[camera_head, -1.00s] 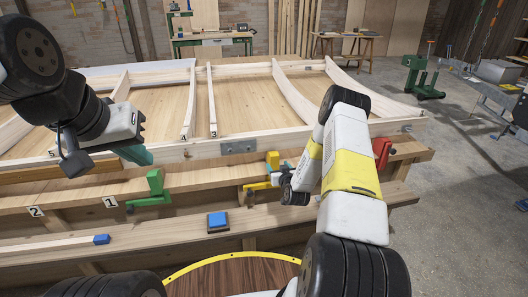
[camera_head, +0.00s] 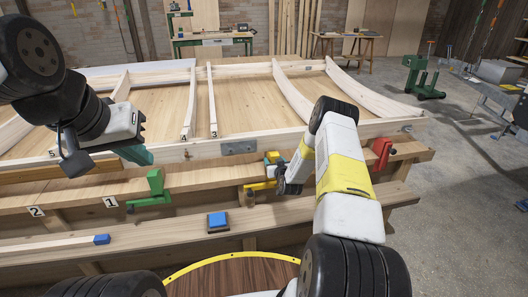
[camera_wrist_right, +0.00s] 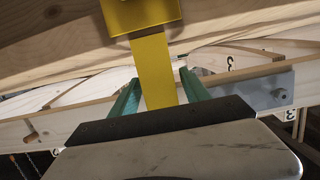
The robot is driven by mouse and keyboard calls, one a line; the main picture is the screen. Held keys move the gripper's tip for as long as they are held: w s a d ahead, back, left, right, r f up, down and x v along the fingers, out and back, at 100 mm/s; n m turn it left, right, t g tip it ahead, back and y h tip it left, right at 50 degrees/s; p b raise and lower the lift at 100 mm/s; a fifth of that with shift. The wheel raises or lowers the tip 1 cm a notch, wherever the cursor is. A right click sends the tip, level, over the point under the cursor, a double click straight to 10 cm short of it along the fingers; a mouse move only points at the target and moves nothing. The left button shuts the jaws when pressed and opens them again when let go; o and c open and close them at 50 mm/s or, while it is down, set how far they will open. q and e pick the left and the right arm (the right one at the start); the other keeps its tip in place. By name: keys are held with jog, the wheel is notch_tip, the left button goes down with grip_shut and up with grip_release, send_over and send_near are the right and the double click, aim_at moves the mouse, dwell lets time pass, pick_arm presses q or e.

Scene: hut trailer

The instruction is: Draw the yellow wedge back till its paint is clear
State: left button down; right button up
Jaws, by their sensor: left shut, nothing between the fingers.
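The yellow wedge (camera_head: 259,187) is at the front edge of the bench, partly hidden by my right gripper; its upper block stands higher. In the right wrist view a yellow block shows at the top with a flat yellow strip (camera_wrist_right: 154,70) running down from it. My right gripper (camera_head: 282,172) is at the wedge. Its two green fingers (camera_wrist_right: 160,90) stand apart, one on each side of the strip; I cannot make out firm contact. My left gripper (camera_head: 138,155) is shut and empty above the left part of the bench, away from the wedge.
A green clamp-like piece (camera_head: 155,184) and a red one (camera_head: 382,149) sit along the same edge. A blue button (camera_head: 218,220) and a blue-tipped stick (camera_head: 102,239) lie on the lower plank. A metal plate (camera_head: 239,148) is on the frame beam.

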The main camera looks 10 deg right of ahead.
grip_shut()
jog(key=shift+s, duration=0.35)
jog(key=shift+s+d, duration=0.1)
jog(key=shift+s, duration=1.05)
jog(key=shift+o, duration=1.9)
grip_release()
jog(key=r+v, duration=0.1)
jog(key=v, duration=0.6)
jog(key=shift+r, duration=0.15)
